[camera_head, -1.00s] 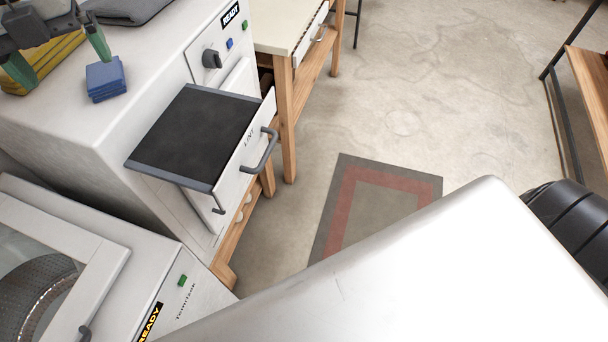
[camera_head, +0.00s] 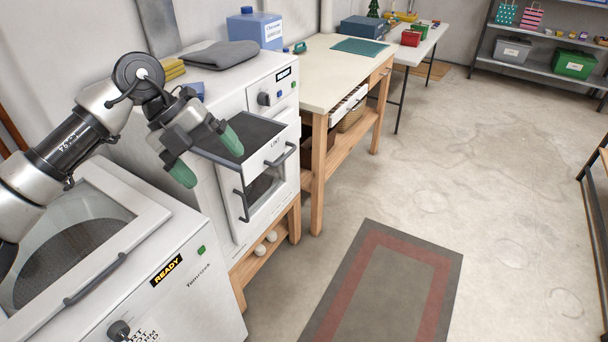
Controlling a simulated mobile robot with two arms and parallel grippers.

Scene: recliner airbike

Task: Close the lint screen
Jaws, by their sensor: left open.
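The lint screen (camera_head: 236,136) is a dark flat panel in a white drawer with a front marked LINT and a grey bar handle (camera_head: 281,155). It sticks out of the front of the white dryer (camera_head: 226,81), pulled open. My left gripper (camera_head: 209,161) has two green-tipped fingers spread apart and empty. In the picture it overlaps the left edge of the lint screen; I cannot tell if it touches. My right gripper is not in view.
A grey cloth (camera_head: 219,57) and a blue jug (camera_head: 256,28) are on the dryer top. A wooden workbench (camera_head: 325,65) adjoins it on the right. Open floor and a rug (camera_head: 385,285) lie in front.

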